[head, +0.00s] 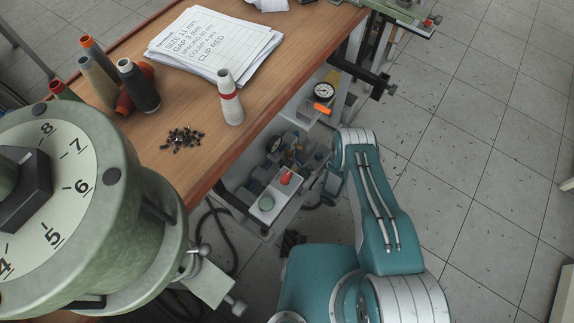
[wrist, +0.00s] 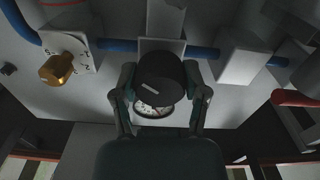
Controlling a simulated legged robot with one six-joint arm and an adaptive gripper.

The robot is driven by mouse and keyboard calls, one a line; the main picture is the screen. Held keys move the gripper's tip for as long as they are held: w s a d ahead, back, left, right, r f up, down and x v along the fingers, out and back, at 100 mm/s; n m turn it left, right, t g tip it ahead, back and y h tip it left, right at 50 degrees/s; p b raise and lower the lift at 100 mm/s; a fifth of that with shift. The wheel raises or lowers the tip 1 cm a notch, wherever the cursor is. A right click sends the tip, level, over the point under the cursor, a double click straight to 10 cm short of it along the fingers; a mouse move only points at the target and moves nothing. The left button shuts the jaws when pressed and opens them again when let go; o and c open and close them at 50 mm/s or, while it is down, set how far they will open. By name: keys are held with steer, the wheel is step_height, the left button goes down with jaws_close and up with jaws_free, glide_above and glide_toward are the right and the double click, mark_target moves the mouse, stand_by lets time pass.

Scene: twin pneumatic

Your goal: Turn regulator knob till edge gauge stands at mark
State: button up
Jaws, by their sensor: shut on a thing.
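In the wrist view, a dark round knob (wrist: 158,72) sits between the two fingers of my gripper (wrist: 160,88), which is shut on it. A short pale mark shows on the knob. A round white dial (wrist: 150,112) lies just below the knob, mostly hidden by it and my gripper.
A brass knob (wrist: 58,69) on a marked plate is left of my gripper, with blue pipe (wrist: 115,44) behind. A large numbered dial (head: 45,190) blocks the left. Floor right is open.

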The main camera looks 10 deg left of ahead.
steer(key=shift+m, duration=0.3)
steer(key=o, duration=1.1)
steer(key=shift+a, duration=0.15)
steer(key=shift+o, duration=0.2)
steer(key=v, duration=1.2)
steer(key=shift+f, duration=0.1)
